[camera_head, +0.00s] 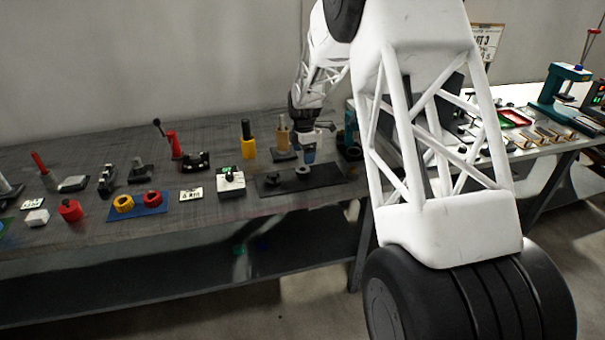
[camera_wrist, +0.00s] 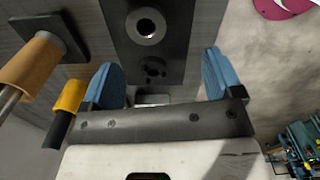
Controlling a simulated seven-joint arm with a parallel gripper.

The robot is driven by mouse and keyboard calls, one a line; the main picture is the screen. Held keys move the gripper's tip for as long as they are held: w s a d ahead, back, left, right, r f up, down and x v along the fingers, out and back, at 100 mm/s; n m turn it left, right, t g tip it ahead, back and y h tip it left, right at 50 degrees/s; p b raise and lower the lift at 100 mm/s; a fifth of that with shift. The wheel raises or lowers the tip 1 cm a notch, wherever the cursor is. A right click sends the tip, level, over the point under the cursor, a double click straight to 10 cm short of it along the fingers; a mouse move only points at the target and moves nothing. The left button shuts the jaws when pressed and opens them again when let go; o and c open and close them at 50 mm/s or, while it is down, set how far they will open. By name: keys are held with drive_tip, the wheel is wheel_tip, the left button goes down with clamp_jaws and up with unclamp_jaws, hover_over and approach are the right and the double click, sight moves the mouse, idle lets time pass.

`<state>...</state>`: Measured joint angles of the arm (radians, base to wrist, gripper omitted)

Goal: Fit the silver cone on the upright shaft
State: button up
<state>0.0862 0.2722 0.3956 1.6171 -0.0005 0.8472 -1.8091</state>
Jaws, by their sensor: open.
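The silver cone (camera_wrist: 146,25) shows from above in the wrist view as a round grey piece with a central hole. It stands on a dark mat (camera_wrist: 182,60), and it also shows in the head view (camera_head: 303,171). My gripper (camera_wrist: 160,80) is open and empty, its blue fingers wide apart. In the head view my gripper (camera_head: 309,156) hangs just above the mat, near the cone. An upright metal shaft (camera_wrist: 8,100) rises from a tan sleeve (camera_wrist: 32,68) on a square dark base at left; this post (camera_head: 283,135) stands behind the mat in the head view.
A dark piece with holes (camera_wrist: 152,71) lies on the mat between my fingers' lines. A yellow-and-black post (camera_head: 248,140) stands left of the tan one. A teal device (camera_head: 351,135) stands at right.

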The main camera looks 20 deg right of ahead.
sight(303, 174)
drive_tip(key=shift+w+d+f+n, duration=0.1)
drive_tip(key=shift+w+f+n, duration=0.1)
drive_tip(key=shift+w+f, duration=0.35)
drive_tip(key=shift+w+d+f+n, duration=0.1)
drive_tip(key=shift+w+f+n, duration=0.15)
drive_tip(key=shift+f, duration=0.35)
drive_tip(key=shift+f, duration=1.3)
drive_tip(key=shift+w+f, duration=0.2)
drive_tip(key=shift+f, duration=2.4)
drive_tip(key=c, duration=1.2)
drive_tip(key=shift+o, duration=0.2)
